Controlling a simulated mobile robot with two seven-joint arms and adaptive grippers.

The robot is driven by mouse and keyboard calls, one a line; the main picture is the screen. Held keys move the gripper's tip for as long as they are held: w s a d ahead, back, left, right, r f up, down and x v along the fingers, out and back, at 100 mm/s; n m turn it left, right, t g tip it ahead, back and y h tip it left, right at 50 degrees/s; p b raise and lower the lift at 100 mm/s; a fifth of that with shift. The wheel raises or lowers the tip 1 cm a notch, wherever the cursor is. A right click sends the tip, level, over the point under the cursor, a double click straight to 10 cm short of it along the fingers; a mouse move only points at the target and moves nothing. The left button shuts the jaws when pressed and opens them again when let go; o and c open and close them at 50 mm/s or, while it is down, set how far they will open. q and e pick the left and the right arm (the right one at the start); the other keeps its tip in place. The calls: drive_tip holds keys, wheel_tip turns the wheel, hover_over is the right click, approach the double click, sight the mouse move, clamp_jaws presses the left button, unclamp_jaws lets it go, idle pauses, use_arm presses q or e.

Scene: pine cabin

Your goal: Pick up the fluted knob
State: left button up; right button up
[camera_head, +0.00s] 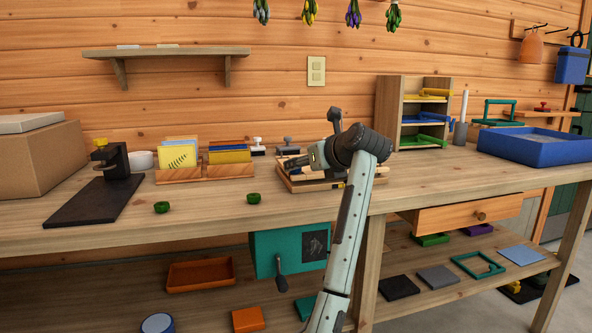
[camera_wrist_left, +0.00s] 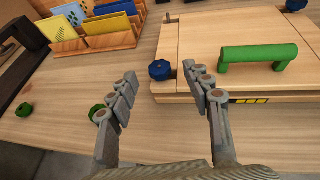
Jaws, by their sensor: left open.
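Two small green fluted knobs lie loose on the bench top. One (camera_head: 161,207) is at the left and the other (camera_head: 254,198) is nearer the wooden press (camera_head: 290,183). In the left wrist view, the left one (camera_wrist_left: 24,109) is at the far left. The nearer one (camera_wrist_left: 97,110) is partly hidden behind my left finger. A blue lobed knob (camera_wrist_left: 160,70) sits at the press corner, between my fingertips in the picture. My left gripper (camera_wrist_left: 160,78) is open and empty, above the bench beside the press. In the head view it (camera_head: 303,162) partly covers the press. My right gripper is not in view.
The press has a green handle (camera_wrist_left: 258,56) and another blue knob (camera_wrist_left: 296,4). A wooden rack with cards (camera_head: 205,172) and a black stand (camera_head: 95,200) are left. A pigeonhole shelf (camera_head: 387,110) and blue tray (camera_head: 540,147) are right. The bench front is clear around the green knobs.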

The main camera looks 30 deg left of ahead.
use_arm(q)
drive_tip(key=x, duration=0.3)
drive_tip(key=shift+w+a+f, duration=0.1)
drive_tip(key=shift+a+f, duration=0.05)
drive_tip(key=shift+a, duration=0.05)
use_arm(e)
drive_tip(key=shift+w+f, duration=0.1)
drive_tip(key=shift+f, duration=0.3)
use_arm(q)
drive_tip(key=shift+c, duration=0.2)
drive_tip(key=c, duration=1)
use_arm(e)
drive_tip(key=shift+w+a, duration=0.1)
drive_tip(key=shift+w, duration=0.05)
